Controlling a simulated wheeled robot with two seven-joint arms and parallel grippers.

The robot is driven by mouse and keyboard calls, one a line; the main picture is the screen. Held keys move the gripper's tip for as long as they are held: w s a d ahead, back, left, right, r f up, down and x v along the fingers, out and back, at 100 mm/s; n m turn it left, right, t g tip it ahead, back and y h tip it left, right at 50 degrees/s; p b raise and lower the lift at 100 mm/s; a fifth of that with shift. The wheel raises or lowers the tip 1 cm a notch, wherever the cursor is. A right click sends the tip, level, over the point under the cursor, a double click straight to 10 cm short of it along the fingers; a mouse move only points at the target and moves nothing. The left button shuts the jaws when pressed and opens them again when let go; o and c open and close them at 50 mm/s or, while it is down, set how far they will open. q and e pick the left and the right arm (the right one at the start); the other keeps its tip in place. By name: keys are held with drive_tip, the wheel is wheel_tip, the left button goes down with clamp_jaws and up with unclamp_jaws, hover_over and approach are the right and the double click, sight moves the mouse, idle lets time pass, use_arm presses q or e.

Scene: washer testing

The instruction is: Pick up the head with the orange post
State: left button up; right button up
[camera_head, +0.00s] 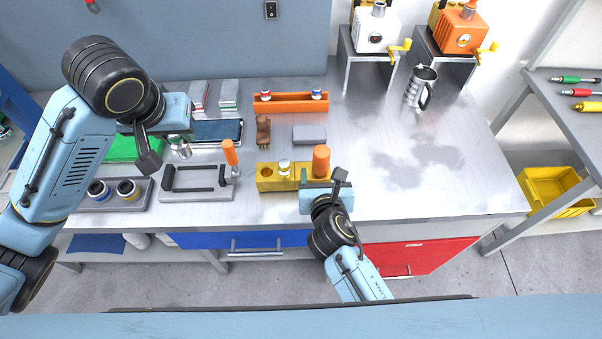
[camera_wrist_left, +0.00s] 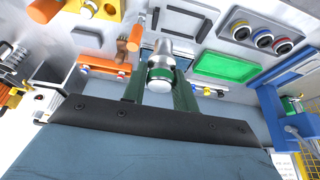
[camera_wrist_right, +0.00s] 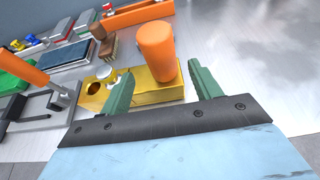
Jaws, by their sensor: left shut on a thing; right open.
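The orange post (camera_head: 321,160) stands upright at the right end of the yellow block (camera_head: 265,178). It also shows in the right wrist view (camera_wrist_right: 157,48). My right gripper (camera_head: 322,186) is open at the block's near side. In the right wrist view the orange post shows between its green fingers, with no clear grip; whether they touch is unclear. My left gripper (camera_head: 180,138) is shut on a silver head with a green band (camera_wrist_left: 160,72), held above the left part of the bench.
A silver-topped piece (camera_head: 284,166) sits in the yellow block beside an open hole. An orange-handled tool (camera_head: 229,152) stands by the grey frame (camera_head: 200,196). An orange rack (camera_head: 290,103), a brown brush (camera_head: 263,130) and a grey block (camera_head: 309,134) lie behind. The bench's right side is mostly clear.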

sight(321, 168)
drive_tip(key=b+x, duration=0.1)
drive_tip(key=x, duration=0.4)
drive_tip(key=shift+w+d+f, duration=0.15)
drive_tip(key=shift+w+f, duration=0.1)
drive_tip(key=shift+w, duration=0.1)
clamp_jaws()
drive_tip(key=shift+r, duration=0.2)
